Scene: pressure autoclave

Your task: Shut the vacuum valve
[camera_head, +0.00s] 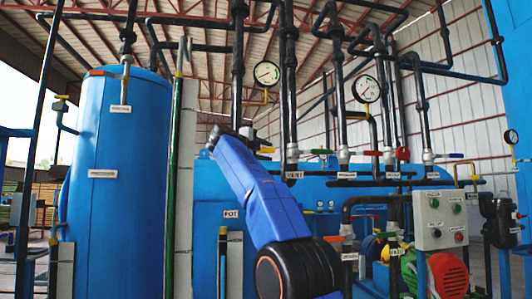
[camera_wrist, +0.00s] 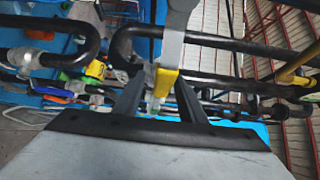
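Several lever valves stand along the pipes in the head view, with small labels too blurred for me to tell which one is the vacuum valve. A yellow valve handle (camera_head: 267,150) is just right of my gripper (camera_head: 222,133), whose fingers are too small to make out there. In the wrist view my gripper (camera_wrist: 158,98) shows two dark fingers spread apart. A grey lever with a yellow end (camera_wrist: 166,78) appears between or just beyond them. I cannot tell whether either finger touches it.
A green handle (camera_head: 321,151), a red handle (camera_head: 373,153) and a blue handle (camera_head: 455,155) sit on neighbouring pipes. A tall blue tank (camera_head: 105,215) stands at left. Pressure gauges (camera_head: 267,73) hang above. Black pipes (camera_wrist: 225,42) cross close around my gripper.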

